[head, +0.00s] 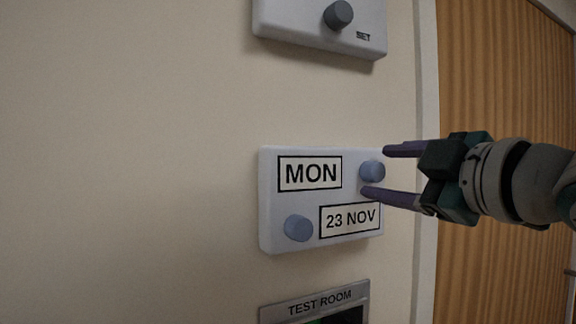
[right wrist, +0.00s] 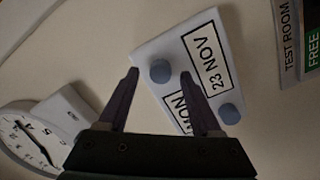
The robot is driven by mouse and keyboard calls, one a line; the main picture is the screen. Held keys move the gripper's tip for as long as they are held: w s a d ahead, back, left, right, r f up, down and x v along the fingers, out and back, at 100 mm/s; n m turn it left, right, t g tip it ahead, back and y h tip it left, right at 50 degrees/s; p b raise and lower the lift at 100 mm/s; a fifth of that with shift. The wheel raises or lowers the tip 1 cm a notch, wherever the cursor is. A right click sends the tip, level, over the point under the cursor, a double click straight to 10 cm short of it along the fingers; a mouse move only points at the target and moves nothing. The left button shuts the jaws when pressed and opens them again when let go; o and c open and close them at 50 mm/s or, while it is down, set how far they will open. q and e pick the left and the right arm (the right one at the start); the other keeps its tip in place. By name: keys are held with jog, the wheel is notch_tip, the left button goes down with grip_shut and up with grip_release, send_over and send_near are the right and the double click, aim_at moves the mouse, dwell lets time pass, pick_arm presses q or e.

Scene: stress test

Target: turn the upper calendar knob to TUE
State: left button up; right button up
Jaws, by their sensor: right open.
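The white calendar box (head: 268,200) is on the wall, with MON in its upper window and 23 NOV in its lower window. The upper knob (head: 372,171) is blue-grey and round, right of MON. The lower knob (head: 298,228) is left of 23 NOV. My right gripper (head: 376,171) is open, its purple fingers one above and one below the upper knob in the head view. In the right wrist view the upper knob (right wrist: 160,70) shows between the fingertips (right wrist: 159,74); I cannot tell whether they touch it. My left gripper is not in view.
Above is a white box (head: 300,25) with a dark knob and the word SET. A round dial (right wrist: 28,140) shows in the right wrist view. Below is a TEST ROOM sign (head: 320,302). A wooden door (head: 490,80) is on the right. The wall at left is bare.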

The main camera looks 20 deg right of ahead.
jog(key=shift+w, duration=0.35)
jog(key=shift+c, duration=0.3)
grip_shut()
